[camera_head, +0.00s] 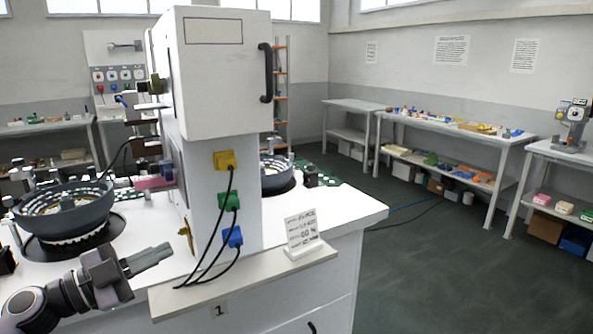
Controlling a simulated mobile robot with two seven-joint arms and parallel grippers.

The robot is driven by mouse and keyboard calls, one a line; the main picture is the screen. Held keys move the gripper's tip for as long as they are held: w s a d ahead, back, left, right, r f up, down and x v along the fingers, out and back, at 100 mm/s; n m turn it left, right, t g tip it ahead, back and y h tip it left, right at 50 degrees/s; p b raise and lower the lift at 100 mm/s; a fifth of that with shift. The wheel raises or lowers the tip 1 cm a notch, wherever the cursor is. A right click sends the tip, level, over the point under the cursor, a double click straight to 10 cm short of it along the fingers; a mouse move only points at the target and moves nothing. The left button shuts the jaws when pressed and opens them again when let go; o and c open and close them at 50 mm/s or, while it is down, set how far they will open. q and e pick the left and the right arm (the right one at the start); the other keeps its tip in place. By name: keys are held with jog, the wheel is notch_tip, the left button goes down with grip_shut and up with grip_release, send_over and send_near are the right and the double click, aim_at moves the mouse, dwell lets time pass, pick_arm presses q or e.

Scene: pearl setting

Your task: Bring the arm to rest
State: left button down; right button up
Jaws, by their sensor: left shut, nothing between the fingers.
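My left arm comes in from the lower left. Its dark grey left gripper (150,257) is shut and empty, with its fingers together and pointing right. It shows in front of the white machine table (120,236), near the left end of the front ledge (262,277). I cannot tell its exact distance from the ledge. My right gripper is not in view.
A tall white cabinet (215,110) stands on the table, with yellow, green and blue plugs (230,202) and hanging black cables. A dark round bowl (65,208) sits at left. A small sign (302,229) stands on the ledge. Open floor (440,270) lies at right, before loaded benches (450,128).

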pick_arm(q)
jog(key=s+d+f+n+t+y, duration=0.1)
jog(key=s+f+n+y, duration=0.3)
jog(key=f, duration=0.3)
jog(key=s+f+n+t+y, duration=0.1)
jog(key=s+f+n+y, duration=0.2)
jog(key=f+n, duration=0.3)
jog(key=s+d+f+n+t+y, duration=0.1)
jog(key=s+f+n+t+y, duration=0.2)
jog(key=f, duration=0.5)
jog(key=s+d+f+n+g+y, duration=0.2)
jog(key=s+f+g, duration=0.5)
jog(key=s+f, duration=0.4)
jog(key=s+d+n, duration=0.1)
jog(key=s, duration=0.2)
jog(key=shift+s+f+p, duration=0.4)
jog(key=shift+a, duration=0.1)
